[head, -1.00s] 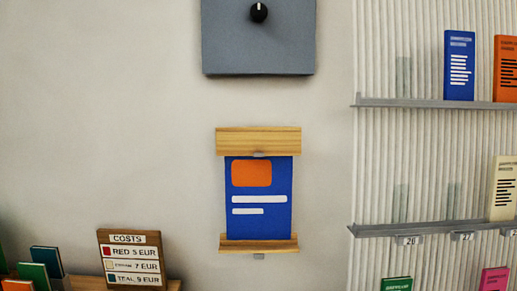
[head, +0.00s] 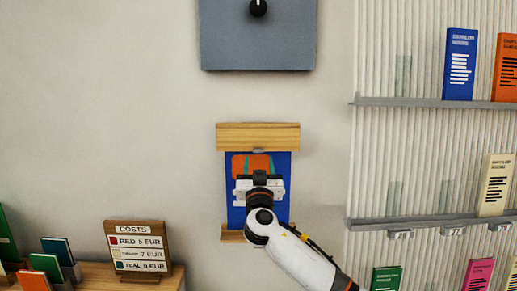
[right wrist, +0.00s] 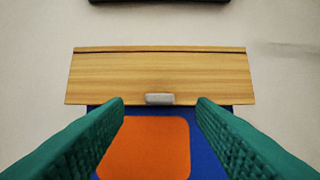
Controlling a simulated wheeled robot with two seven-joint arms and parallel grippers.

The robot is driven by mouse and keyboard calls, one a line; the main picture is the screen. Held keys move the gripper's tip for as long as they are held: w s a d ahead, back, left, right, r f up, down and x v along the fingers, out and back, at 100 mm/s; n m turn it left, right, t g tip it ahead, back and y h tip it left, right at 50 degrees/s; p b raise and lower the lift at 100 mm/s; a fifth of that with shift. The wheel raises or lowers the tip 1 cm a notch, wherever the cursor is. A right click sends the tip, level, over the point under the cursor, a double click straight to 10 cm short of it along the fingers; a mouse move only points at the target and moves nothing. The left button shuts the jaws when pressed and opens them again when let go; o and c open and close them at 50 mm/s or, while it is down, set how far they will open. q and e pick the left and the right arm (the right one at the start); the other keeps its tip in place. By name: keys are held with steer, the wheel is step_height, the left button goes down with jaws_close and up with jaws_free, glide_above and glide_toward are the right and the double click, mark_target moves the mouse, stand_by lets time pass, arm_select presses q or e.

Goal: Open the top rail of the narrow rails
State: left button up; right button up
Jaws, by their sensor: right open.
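The top rail (head: 258,136) is a wooden bar on the wall, with a small grey tab at the middle of its lower edge. It also shows in the right wrist view (right wrist: 160,75), with the grey tab (right wrist: 159,99) between and just beyond my fingertips. A blue poster (head: 235,205) with an orange patch hangs from it to the bottom rail (head: 231,236). My right gripper (head: 257,166) is in front of the poster, just below the top rail. Its green fingers (right wrist: 160,102) are apart with nothing between them. My left gripper is not in view.
A grey panel (head: 258,40) with a black knob is above the rails. Shelves (head: 430,102) with upright booklets stand on the right. A costs sign (head: 139,246) and several booklets are on a wooden surface at lower left. The wall left of the rails is bare.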

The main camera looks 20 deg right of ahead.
mark_target(258, 151)
steer(key=shift+p+x, duration=0.65)
steer(key=shift+x, duration=1.55)
jaws_close()
